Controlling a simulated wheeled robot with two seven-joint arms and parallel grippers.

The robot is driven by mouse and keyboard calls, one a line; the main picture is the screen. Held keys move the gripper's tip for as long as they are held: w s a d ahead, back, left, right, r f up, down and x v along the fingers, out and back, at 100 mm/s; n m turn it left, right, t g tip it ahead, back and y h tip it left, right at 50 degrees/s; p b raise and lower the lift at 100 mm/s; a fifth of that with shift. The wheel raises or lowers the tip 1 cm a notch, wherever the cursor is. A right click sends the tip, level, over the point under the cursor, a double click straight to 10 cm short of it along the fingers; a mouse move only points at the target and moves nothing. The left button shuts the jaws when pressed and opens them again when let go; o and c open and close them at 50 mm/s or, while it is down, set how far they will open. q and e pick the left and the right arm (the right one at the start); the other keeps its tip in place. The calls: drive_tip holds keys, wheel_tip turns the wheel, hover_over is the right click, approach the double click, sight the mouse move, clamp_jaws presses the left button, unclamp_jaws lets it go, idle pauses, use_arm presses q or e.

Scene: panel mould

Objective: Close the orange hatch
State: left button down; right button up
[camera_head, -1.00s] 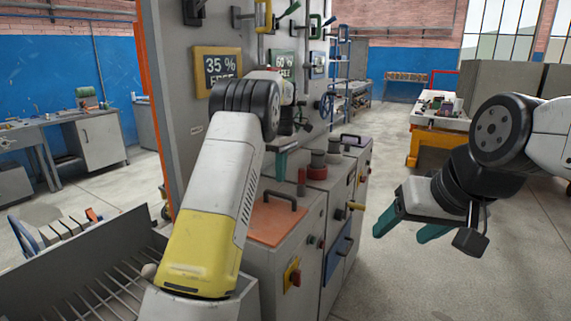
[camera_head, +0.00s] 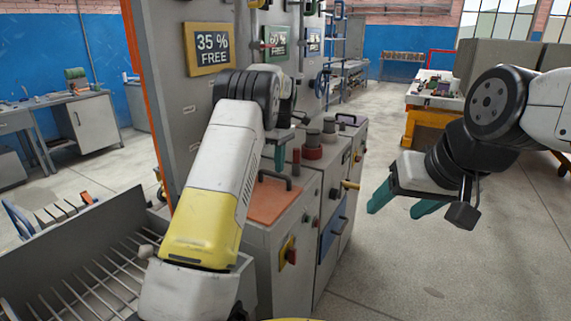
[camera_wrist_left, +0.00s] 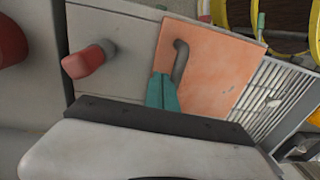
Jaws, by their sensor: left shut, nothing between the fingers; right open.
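The orange hatch (camera_head: 268,205) is a square panel on top of a grey cabinet, with a dark bar handle (camera_head: 276,178). It looks flat, or nearly so, on the cabinet top; a small gap cannot be told. The left wrist view shows the hatch (camera_wrist_left: 217,68) and its handle (camera_wrist_left: 180,62) close up. My left gripper (camera_head: 280,158) is shut and empty, pointing down above the hatch. Its teal fingertips (camera_wrist_left: 162,82) appear beside the handle's end; contact cannot be told. My right gripper (camera_head: 398,203) is open and empty, out over the floor at right.
A red knob (camera_head: 313,150) and another handle stand on the cabinets behind the hatch. A slatted grey tray (camera_head: 95,270) lies at left. The floor at right is clear.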

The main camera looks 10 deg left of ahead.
use_arm(q)
drive_tip(key=s+a+r+m+t+h, duration=0.1)
drive_tip(key=s+a+r, duration=0.1)
drive_tip(key=r, duration=0.6)
drive_tip(key=s+a+r+m, duration=0.1)
drive_tip(key=s+r, duration=0.2)
drive_tip(key=r, duration=0.4)
drive_tip(key=s+a+r+m+t+h, duration=0.15)
drive_tip(key=s+r+m, duration=0.3)
drive_tip(key=s, duration=0.65)
drive_tip(key=s+d+f+m+t, duration=0.1)
drive_tip(key=s+f+m+t, duration=0.1)
drive_tip(key=s, duration=0.9)
drive_tip(key=s+d+f+m+t, duration=0.1)
drive_tip(key=s+f+m, duration=0.3)
drive_tip(key=s, duration=0.8)
drive_tip(key=shift+s+f+m+t, duration=0.15)
drive_tip(key=shift+f+m+t, duration=0.1)
drive_tip(key=shift+m+t, duration=0.6)
